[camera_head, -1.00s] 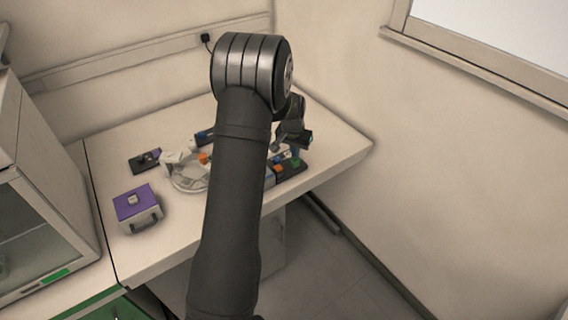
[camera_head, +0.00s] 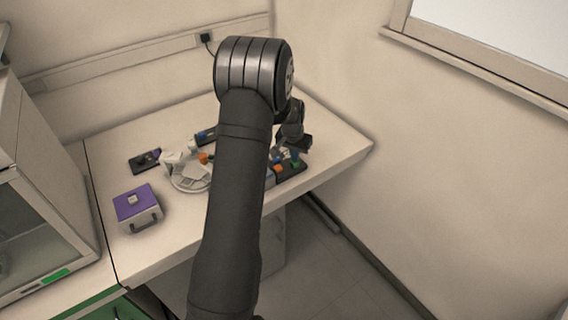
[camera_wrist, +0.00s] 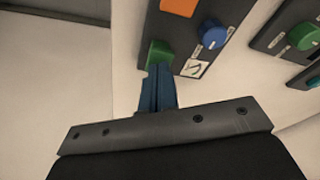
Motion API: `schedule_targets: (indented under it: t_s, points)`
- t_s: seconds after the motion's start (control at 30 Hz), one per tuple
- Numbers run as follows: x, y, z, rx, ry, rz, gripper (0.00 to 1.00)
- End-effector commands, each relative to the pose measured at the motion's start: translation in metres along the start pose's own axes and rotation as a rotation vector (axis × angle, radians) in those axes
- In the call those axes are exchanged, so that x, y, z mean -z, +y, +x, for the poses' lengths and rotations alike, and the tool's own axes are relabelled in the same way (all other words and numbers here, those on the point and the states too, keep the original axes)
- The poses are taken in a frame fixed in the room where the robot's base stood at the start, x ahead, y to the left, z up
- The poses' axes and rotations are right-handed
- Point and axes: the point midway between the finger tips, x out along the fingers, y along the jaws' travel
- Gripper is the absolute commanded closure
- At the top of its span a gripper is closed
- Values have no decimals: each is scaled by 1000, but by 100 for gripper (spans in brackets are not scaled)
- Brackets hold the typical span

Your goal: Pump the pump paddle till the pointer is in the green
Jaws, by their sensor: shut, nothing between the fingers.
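In the wrist view a black panel (camera_wrist: 233,17) carries a green block-like part (camera_wrist: 158,53), which may be the pump paddle; I cannot tell for sure. Beside it is a small white dial (camera_wrist: 195,69) with dark lines; its pointer and any green zone are too small to read. My gripper (camera_wrist: 157,78) has its blue fingers shut together and empty. The tips are at the lower edge of the green part, partly covering it; I cannot tell if they touch. In the head view the green part (camera_head: 295,161) shows below my dark wrist.
The panel also has a blue knob (camera_wrist: 214,37) and an orange part (camera_wrist: 179,7). Another panel with a green knob (camera_wrist: 302,36) lies to the right. A purple-topped box (camera_head: 136,203) and a round white device (camera_head: 190,176) stand further left on the table.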

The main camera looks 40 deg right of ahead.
Motion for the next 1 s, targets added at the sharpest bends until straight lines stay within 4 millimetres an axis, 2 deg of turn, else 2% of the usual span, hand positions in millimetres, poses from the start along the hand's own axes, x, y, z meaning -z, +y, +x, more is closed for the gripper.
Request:
schedule_targets:
  t_s: [0.27, 1.0]
  points:
    - [0, 0, -1, 0, -1, 0, 100]
    - [12, 0, -58, 0, 0, 0, 100]
